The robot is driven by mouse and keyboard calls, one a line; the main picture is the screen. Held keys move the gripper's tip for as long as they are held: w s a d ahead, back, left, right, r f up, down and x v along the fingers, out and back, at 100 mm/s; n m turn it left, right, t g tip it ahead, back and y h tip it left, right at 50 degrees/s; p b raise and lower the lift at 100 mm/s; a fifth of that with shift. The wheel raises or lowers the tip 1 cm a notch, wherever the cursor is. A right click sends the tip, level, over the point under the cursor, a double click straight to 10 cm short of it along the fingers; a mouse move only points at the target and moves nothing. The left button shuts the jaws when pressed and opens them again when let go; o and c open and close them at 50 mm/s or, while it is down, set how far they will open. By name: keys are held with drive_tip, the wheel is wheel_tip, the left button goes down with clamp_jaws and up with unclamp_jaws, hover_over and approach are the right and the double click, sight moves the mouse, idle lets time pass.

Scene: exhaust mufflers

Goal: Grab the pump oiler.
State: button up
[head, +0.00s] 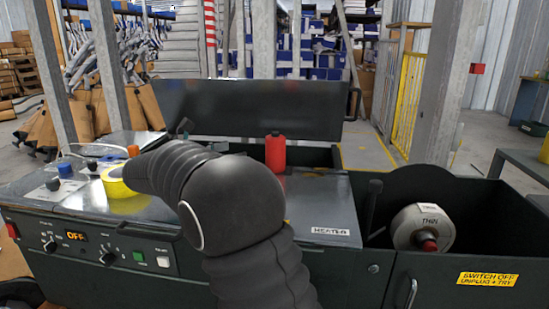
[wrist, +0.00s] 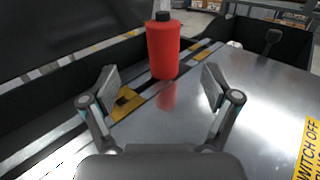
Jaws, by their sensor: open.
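A red bottle (head: 275,153) with a black cap stands upright on the metal top of the dark machine, near its raised lid. No spout or pump lever shows on it, so I cannot tell for sure that it is the pump oiler. In the wrist view the red bottle (wrist: 163,50) stands ahead of my gripper (wrist: 160,82), roughly centred between the fingers and beyond their tips. My gripper is open, with nothing between the fingers.
The raised dark lid (head: 250,108) stands behind the bottle. A yellow ring (head: 114,188), a blue-topped item (head: 65,171) and an orange item (head: 133,151) are on the left. Bare metal top (wrist: 245,95) lies right of the bottle.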

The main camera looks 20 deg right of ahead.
sight(267, 143)
drive_tip(key=d, duration=0.2)
drive_tip(key=w+d, duration=0.1)
drive_tip(key=d, duration=0.5)
drive_tip(key=shift+w+d+b, duration=0.15)
drive_tip(key=shift+w+b, duration=0.15)
drive_tip(key=shift+w, duration=0.1)
drive_tip(key=shift+w+d+b, duration=0.15)
drive_tip(key=shift+d+b, duration=0.25)
drive_tip(key=shift+d, duration=2.25)
drive_tip(key=c, duration=1.5)
drive_tip(key=shift+o, duration=0.2)
drive_tip(key=shift+r, duration=0.1)
